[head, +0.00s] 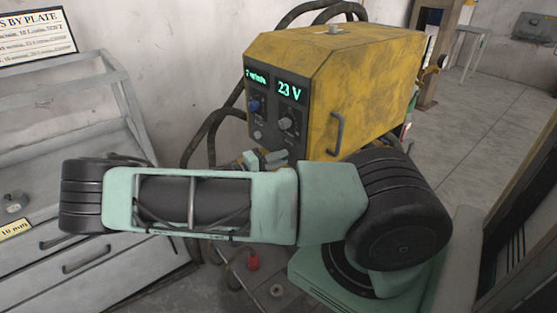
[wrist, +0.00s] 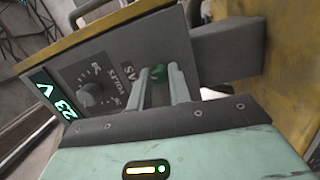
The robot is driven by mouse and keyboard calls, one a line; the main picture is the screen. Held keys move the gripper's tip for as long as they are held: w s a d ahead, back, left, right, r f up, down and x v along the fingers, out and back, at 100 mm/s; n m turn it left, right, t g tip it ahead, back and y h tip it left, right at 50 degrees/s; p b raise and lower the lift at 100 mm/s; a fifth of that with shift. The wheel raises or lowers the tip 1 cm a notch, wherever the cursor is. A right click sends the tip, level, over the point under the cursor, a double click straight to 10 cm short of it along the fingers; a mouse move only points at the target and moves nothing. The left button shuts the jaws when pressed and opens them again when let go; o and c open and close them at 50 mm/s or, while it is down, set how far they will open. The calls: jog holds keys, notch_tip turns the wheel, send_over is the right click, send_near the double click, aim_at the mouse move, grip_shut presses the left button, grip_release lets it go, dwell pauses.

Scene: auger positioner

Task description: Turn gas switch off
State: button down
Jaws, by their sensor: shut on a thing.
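The yellow welding machine (head: 350,75) stands in the middle of the head view. Its dark front panel (head: 270,110) carries lit displays, one reading 23 V, and knobs. In the wrist view the panel shows tilted, with the volts knob (wrist: 90,95) left of my gripper (wrist: 159,73). My gripper is at the panel beside a label ending in "AS". Its two fingers are shut on a small green switch (wrist: 158,72), apparently the gas switch. Most of the switch is hidden between the fingers, so its position cannot be told. In the head view my arm hides the lower panel.
A grey drawer cabinet (head: 125,250) stands at the left. Dark hoses (head: 205,130) run behind and beside the machine. A red object (head: 253,261) lies low below my arm. Open tiled floor (head: 480,110) shows at the right.

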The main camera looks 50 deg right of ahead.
jog(key=n+t+h+p, duration=0.1)
jog(key=n, duration=0.6)
jog(key=n+t+h+p, duration=0.1)
jog(key=n, duration=0.7)
jog(key=shift+a, duration=0.1)
jog(key=shift+f+n+t, duration=0.1)
jog(key=shift+n+t, duration=0.2)
jog(key=shift+n, duration=0.1)
jog(key=c, duration=1.3)
grip_release()
jog(key=shift+s, duration=0.1)
